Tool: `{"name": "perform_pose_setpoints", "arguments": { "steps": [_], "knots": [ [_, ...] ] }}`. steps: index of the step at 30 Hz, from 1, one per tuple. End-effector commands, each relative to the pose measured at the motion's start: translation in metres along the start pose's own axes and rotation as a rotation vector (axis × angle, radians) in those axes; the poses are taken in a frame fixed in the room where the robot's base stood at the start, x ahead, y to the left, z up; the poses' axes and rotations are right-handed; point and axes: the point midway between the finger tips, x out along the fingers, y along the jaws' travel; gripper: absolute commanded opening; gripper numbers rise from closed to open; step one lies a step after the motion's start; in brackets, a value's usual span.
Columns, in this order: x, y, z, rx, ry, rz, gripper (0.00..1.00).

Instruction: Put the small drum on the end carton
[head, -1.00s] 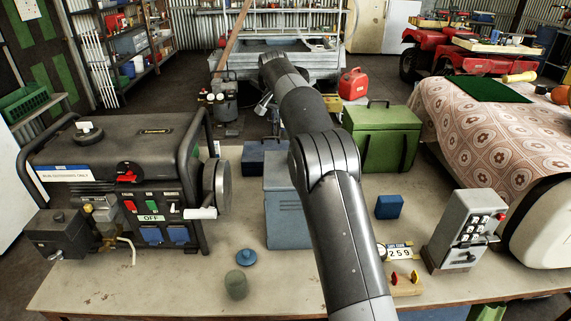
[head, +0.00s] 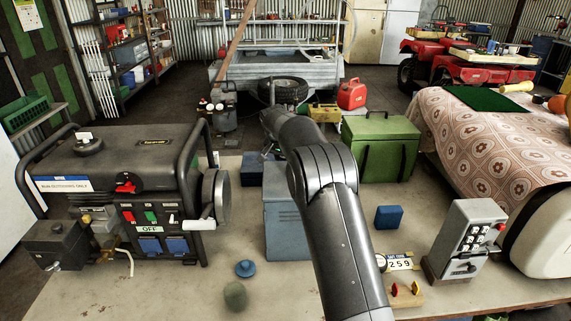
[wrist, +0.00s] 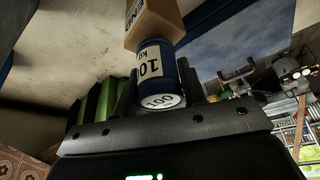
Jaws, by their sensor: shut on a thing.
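In the wrist view, the small drum (wrist: 154,68) is a blue cylinder with white labels that read 10 and 100. My gripper (wrist: 158,74) is shut on it, with a dark finger on each side. A brown carton marked END (wrist: 155,22) shows right behind the drum, at the top of the wrist view. I cannot tell whether drum and carton touch. In the head view my arm reaches forward over the bench, and its far end with the gripper, drum and carton is hidden behind the arm.
A blue lid (head: 245,268) and a grey-green cylinder (head: 235,295) lie near the front edge.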

Motion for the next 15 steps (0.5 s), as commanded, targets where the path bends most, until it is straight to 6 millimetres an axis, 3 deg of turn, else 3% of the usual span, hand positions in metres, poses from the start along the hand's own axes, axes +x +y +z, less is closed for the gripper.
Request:
{"name": "perform_pose_setpoints", "arguments": {
  "steps": [3,13,14,15],
  "knots": [
    [0.0097,0.0000,0.0040,0.001,0.000,-0.001,0.13],
    [0.0129,0.0000,0.0054,0.001,0.000,0.000,0.13],
    [0.0126,0.0000,0.0053,0.001,0.000,0.000,0.40],
    [0.0125,0.0000,0.0053,0.001,0.000,0.000,0.43]
  ]
}}
